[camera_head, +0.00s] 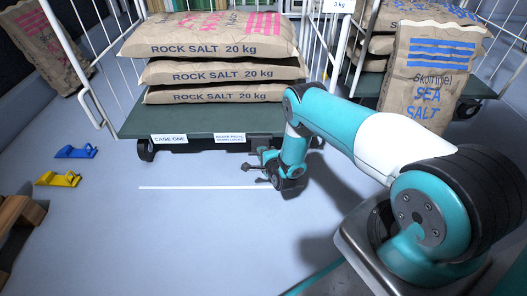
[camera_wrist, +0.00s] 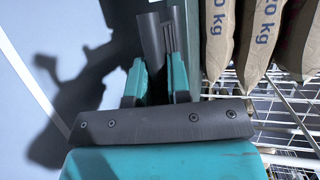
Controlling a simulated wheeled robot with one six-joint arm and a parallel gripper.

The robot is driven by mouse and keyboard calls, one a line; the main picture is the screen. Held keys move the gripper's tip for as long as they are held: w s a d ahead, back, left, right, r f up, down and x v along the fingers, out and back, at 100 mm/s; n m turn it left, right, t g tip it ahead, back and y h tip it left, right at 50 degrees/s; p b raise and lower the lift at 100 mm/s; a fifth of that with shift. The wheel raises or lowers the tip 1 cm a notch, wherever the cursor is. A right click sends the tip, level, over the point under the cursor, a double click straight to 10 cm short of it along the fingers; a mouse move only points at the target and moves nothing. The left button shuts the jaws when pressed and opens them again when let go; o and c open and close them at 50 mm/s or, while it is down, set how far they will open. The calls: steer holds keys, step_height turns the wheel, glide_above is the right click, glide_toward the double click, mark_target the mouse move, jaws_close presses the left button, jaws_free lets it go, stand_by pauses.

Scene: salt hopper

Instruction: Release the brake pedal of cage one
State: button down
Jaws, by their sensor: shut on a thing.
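Cage one (camera_head: 205,122) is a wheeled cage with a green deck, a "CAGE ONE" label (camera_head: 169,139) and a brake pedal label (camera_head: 230,138) on its front edge. My gripper (camera_head: 262,158) is low at this front edge, just right of the labels. In the wrist view, my gripper (camera_wrist: 156,82) has its two teal fingers closed around a dark grey bar, which I take as the brake pedal (camera_wrist: 150,35). The pedal is small and partly hidden by my gripper in the head view, so its tilt cannot be told.
Rock salt sacks (camera_head: 222,72) are stacked on cage one. A second cage with a sea salt sack (camera_head: 428,75) stands at the right. Blue (camera_head: 77,152) and yellow (camera_head: 58,179) chocks lie on the floor at the left. Around the white floor line (camera_head: 200,188), the floor is clear.

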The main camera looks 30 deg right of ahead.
steer(key=shift+d+r+g+p, duration=0.1)
steer(key=shift+r+g+p, duration=0.3)
steer(key=shift+p, duration=0.15)
steer(key=shift+r+m, duration=0.1)
steer(key=shift+m, duration=0.2)
steer(key=shift+d+r+p, duration=0.2)
steer(key=shift+r+p, duration=0.25)
steer(key=shift+p, duration=0.1)
steer(key=c, duration=1.1)
jaws_free()
steer(key=shift+w+a, duration=0.1)
steer(key=shift+r, duration=0.15)
steer(key=p+v, duration=1.7)
steer(key=p, duration=0.1)
steer(key=shift+p, duration=0.3)
